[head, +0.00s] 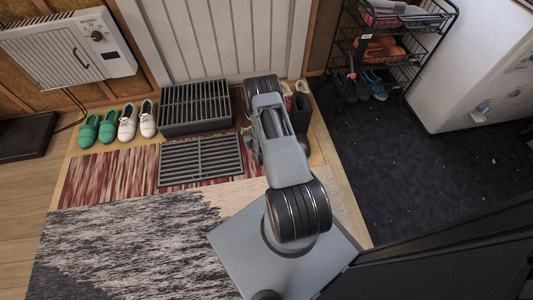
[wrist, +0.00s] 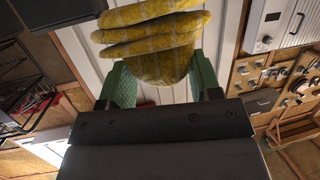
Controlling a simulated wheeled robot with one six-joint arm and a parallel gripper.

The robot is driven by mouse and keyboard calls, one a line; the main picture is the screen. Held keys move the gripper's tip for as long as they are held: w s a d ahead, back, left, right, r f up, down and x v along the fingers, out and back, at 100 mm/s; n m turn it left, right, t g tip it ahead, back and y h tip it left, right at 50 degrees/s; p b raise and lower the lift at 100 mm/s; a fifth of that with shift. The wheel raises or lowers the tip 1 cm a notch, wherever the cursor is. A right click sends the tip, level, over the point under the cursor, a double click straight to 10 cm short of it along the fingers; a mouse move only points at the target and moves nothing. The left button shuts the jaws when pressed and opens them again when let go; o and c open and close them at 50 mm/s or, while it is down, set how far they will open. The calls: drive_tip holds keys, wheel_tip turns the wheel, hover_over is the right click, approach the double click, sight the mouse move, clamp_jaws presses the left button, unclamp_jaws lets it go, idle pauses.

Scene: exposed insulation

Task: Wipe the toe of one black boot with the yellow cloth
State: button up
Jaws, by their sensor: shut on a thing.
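The yellow cloth (wrist: 160,40) hangs in folds between the two green fingers of my gripper (wrist: 158,78) in the wrist view. The gripper is shut on it, and the cloth is held up in front of the pale panelled door. In the head view my arm hides most of the gripper, and only a small yellowish bit shows at its left side. A black boot (head: 300,114) stands just right of my arm, by the foot of the door. My arm covers part of the boots, so I cannot see their toes clearly.
Green clogs (head: 88,130) and white shoes (head: 137,120) stand left of a dark slatted box (head: 195,106). A slatted grate (head: 201,160) lies on the red striped mat (head: 110,178). A black wire rack (head: 395,45) and a white appliance (head: 475,70) stand at right. The dark floor (head: 410,150) is mostly clear.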

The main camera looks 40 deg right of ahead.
drive_tip(key=s+d+f+b, duration=0.1)
drive_tip(key=d+f+b, duration=0.1)
drive_tip(key=f, duration=0.4)
drive_tip(key=s+d+f+m+h+b, duration=0.1)
drive_tip(key=d+f+b, duration=0.1)
drive_tip(key=f+b, duration=0.2)
drive_tip(key=s+d+f+h+b, duration=0.1)
drive_tip(key=s+d+f+b, duration=0.1)
drive_tip(key=f, duration=0.6)
drive_tip(key=shift+s+f+b, duration=0.1)
drive_tip(key=shift+f+b, duration=0.15)
drive_tip(key=shift+b, duration=0.55)
drive_tip(key=shift+w+f, duration=0.25)
drive_tip(key=shift+f, duration=0.85)
drive_tip(key=shift+d, duration=0.15)
drive_tip(key=shift+s+d, duration=0.5)
drive_tip(key=shift+d, duration=0.4)
drive_tip(key=shift+s+d, duration=0.5)
drive_tip(key=shift+d, duration=0.4)
drive_tip(key=shift+s+d, duration=0.5)
drive_tip(key=shift+d, duration=0.4)
drive_tip(key=shift+a+f, duration=0.1)
drive_tip(key=shift+a, duration=0.05)
